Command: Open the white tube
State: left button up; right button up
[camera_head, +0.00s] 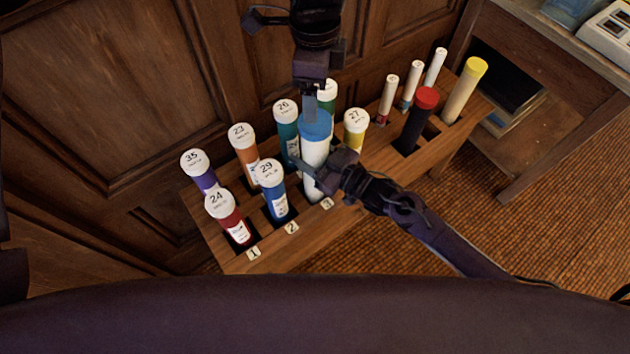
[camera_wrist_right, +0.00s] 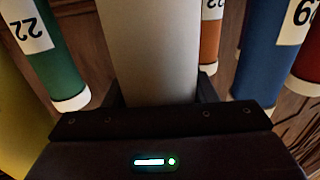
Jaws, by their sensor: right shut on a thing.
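The white tube (camera_head: 315,152) has a blue cap (camera_head: 316,124) on its top end and stands about upright at the rack's front row, by label 3. My right gripper (camera_head: 322,174) is shut on the tube's body below the cap. In the right wrist view the pale tube body (camera_wrist_right: 150,55) runs between its fingers. My left gripper (camera_head: 310,106) reaches down from the top of the head view, its fingers at the blue cap. Whether those fingers are closed on the cap is hard to tell. The tube's lower end is partly hidden.
The wooden rack (camera_head: 270,245) holds several numbered tubes close around the white one, including blue tube 29 (camera_head: 277,204) and tube 27 (camera_head: 354,135). A black tube with red cap (camera_head: 415,125) and a cream tube (camera_head: 462,95) stand right. Wooden panelling (camera_head: 110,90) is close behind.

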jog(key=o, duration=1.3)
jog(key=shift+c, duration=0.2)
